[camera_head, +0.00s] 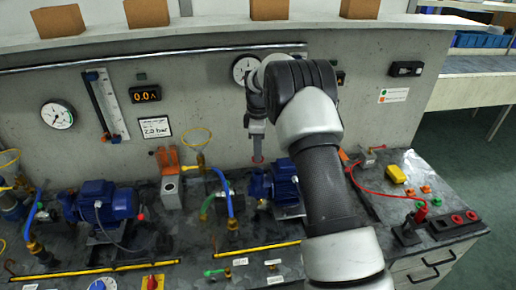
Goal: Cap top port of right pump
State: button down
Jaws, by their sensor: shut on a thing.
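The right pump (284,180) is blue and sits on the dark bench in the middle, partly hidden behind my arm. My gripper (257,148) points down above the left part of this pump. It is shut on a small red cap (257,160), which shows just under the fingertips. I cannot make out the pump's top port, or whether the cap touches it.
The left pump (104,200) is further left. A black block with red caps (455,220) is at the right end, near a red cable (378,192).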

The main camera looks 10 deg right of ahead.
jog(key=shift+f+b, duration=1.15)
jog(key=shift+f, duration=1.2)
jog(key=shift+f+b, duration=0.3)
jog(key=shift+f, duration=0.15)
jog(key=c, duration=1.6)
grip_release()
jog(key=shift+c, duration=0.2)
jog(key=shift+r+p, duration=1.65)
jog(key=shift+r, duration=1.35)
